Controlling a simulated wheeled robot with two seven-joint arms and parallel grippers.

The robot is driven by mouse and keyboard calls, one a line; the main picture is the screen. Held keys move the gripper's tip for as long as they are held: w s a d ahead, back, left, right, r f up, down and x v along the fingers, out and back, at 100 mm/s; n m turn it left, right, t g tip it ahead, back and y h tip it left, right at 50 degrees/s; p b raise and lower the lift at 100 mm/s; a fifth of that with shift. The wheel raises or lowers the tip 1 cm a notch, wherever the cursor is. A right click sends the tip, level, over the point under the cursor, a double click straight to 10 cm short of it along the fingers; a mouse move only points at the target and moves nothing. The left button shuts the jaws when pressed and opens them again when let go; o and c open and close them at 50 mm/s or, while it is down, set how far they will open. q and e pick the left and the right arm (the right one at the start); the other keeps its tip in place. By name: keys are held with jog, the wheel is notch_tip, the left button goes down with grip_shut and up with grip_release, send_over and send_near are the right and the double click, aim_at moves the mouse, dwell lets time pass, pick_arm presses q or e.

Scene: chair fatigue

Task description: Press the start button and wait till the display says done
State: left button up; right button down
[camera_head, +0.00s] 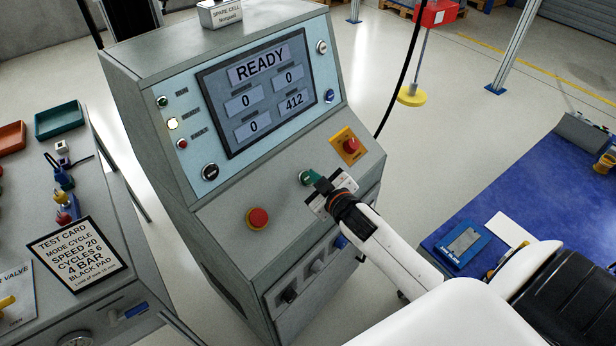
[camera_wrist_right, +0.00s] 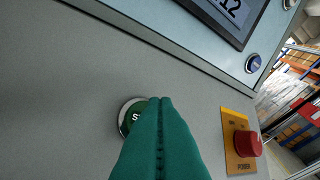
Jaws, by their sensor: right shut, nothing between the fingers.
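The display (camera_head: 268,90) on the grey console reads READY, with 0, 0, 0 and 412 below. The green start button (camera_head: 306,178) sits on the sloped panel; in the right wrist view the button (camera_wrist_right: 127,113) shows an "S", its rest hidden by my fingers. My right gripper (camera_head: 318,182) is shut and empty, its green fingertips (camera_wrist_right: 160,100) over or right at the button. I cannot tell whether they touch it. My left gripper is not in view.
A red button (camera_head: 258,218) is left of the start button, and a red power knob on a yellow plate (camera_head: 350,146) is to its right. A test card (camera_head: 77,255) lies on the left bench. A blue-topped table (camera_head: 510,190) stands at right.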

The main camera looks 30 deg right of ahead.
jog(key=shift+f, duration=0.1)
jog(key=shift+w+a+f, duration=0.1)
jog(key=shift+w+f, duration=0.15)
jog(key=shift+w+f, duration=0.2)
jog(key=shift+f, duration=0.1)
dwell(0.8)
dwell(0.4)
jog(key=shift+s+r+p, duration=0.3)
jog(key=shift+r+p, duration=0.25)
jog(key=shift+s+r, duration=0.1)
jog(key=shift+s, duration=0.05)
jog(key=shift+r, duration=0.1)
jog(key=s+r+p, duration=0.1)
jog(key=r+p, duration=0.1)
jog(key=p, duration=0.1)
jog(key=s+d+r+p, duration=0.1)
jog(key=r+p, duration=0.1)
jog(key=shift+s, duration=0.3)
